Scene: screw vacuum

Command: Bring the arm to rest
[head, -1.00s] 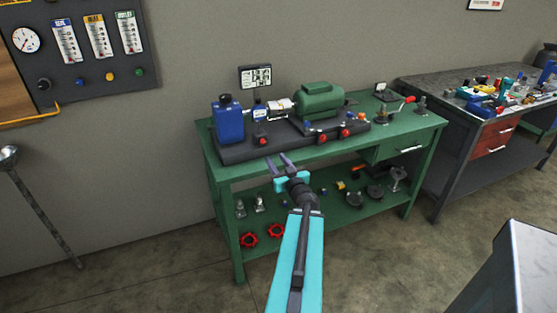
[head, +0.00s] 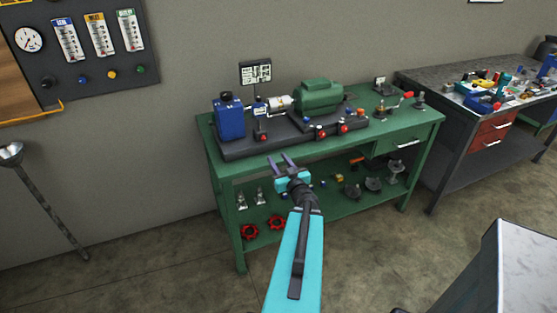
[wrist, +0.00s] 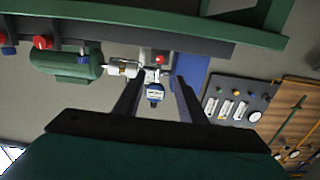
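My gripper (head: 281,161) is in front of the green workbench (head: 226,170), near its front edge in the head view. Its two dark fingers are spread apart with nothing between them. In the wrist view the fingers (wrist: 158,88) also stand apart, and the pump rig shows upside down beyond them. On the bench stands the rig with a blue block (head: 229,117) at the left and a green motor (head: 318,96) at the right. My turquoise arm reaches up from the bottom of the head view.
The lower shelf holds red handwheels (head: 276,223) and several small fittings. A grey table (head: 425,79) with a cluttered top stands at the right. A pale-topped cabinet (head: 530,262) is at the lower right. A gauge panel (head: 80,75) hangs on the left wall. Floor is open at lower left.

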